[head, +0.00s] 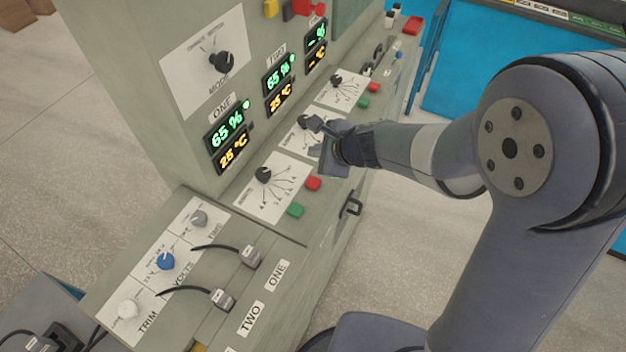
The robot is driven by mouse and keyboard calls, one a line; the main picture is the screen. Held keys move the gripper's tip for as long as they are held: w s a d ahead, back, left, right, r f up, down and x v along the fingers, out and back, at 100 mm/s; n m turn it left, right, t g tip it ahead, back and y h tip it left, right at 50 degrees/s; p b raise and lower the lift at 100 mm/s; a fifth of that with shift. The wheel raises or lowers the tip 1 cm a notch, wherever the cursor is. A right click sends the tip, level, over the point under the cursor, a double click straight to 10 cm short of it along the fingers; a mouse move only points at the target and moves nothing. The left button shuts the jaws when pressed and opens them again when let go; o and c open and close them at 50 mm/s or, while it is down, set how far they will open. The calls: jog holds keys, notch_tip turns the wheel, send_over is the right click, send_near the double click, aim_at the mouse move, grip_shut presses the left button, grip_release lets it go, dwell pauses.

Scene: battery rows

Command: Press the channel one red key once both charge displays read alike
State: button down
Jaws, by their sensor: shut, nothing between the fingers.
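The display labelled ONE (229,132) reads 65 % in green, with 25 °C in amber below. The display labelled TWO (278,77) also reads 65 % in green; its amber line looks like 25 °C but is small. The channel one red key (313,183) sits on the sloping panel beside the nearest dial, and a green key (295,210) lies nearer. My gripper (318,126) is shut and empty over the second dial panel, farther along than the channel one red key and apart from it. My gripper hides part of that second panel, including any keys there.
A dark dial (264,174) stands beside the channel one keys. A third display (316,38) shows dashes. A farther red key (374,87) and green key (362,103) sit beyond my gripper. Two cable plugs (248,257) and trim knobs (164,261) are on the near deck. A handle (351,206) sticks out in front.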

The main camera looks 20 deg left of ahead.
aim_at(316, 184)
jog(key=shift+f+b, duration=3.9)
jog(key=shift+f, duration=0.4)
jog(key=shift+f, duration=0.1)
jog(key=shift+f+b, duration=0.3)
jog(key=shift+b, duration=0.2)
jog(key=shift+f+b, duration=0.45)
jog(key=shift+r, duration=0.15)
jog(key=shift+r+p, duration=0.7)
jog(key=shift+r, duration=0.05)
notch_tip(316, 184, up, 5)
jog(key=p, duration=0.4)
jog(key=shift+p, duration=0.3)
